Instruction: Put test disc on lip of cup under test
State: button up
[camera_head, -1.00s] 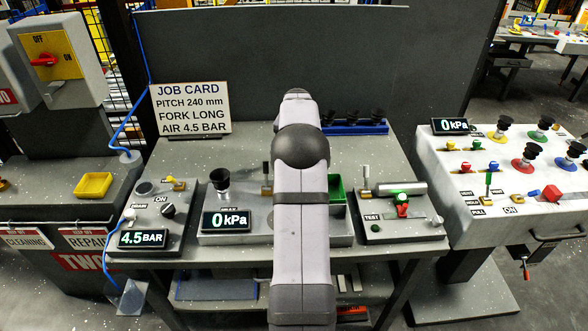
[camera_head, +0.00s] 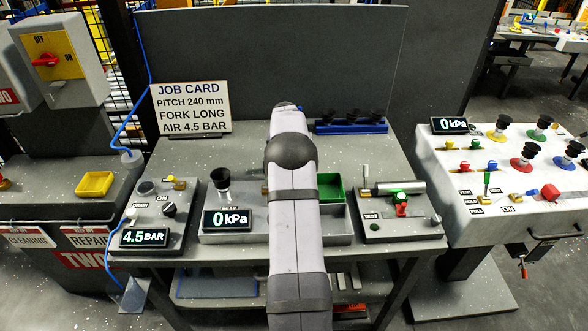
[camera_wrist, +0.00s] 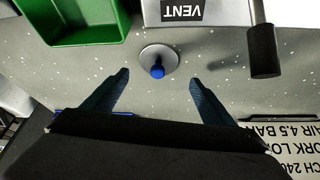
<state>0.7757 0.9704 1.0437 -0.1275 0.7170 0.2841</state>
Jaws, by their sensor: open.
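The test disc, a light grey disc (camera_wrist: 160,52) with a blue knob (camera_wrist: 157,71), lies flat on the speckled bench top in the wrist view. My gripper (camera_wrist: 158,76) is open, with its two dark fingers apart and the knob between their tips in the picture. I cannot tell the height gap, and no finger visibly touches the disc. The cup under test (camera_head: 222,181) is a black cup standing on the grey test unit in the head view, its lip bare. My arm hides the gripper and disc in the head view.
A green bin (camera_wrist: 80,30) and a black-gripped lever (camera_wrist: 264,52) beside the VENT label flank the disc. A blue rack (camera_head: 350,127) of black cups stands at the bench's back. The job card (camera_head: 190,108) stands back left. The gauge (camera_head: 228,219) reads 0 kPa.

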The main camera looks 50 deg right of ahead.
jog(key=shift+s+p+x, duration=0.15)
jog(key=shift+p+x, duration=0.3)
jog(key=shift+x, duration=0.65)
jog(key=shift+s+p+x, duration=0.15)
jog(key=shift+p+x, duration=0.3)
jog(key=shift+x, duration=0.65)
jog(key=shift+c, duration=0.3)
jog(key=c, duration=1.2)
notch_tip(320, 180, up, 10)
jog(key=b, duration=0.3)
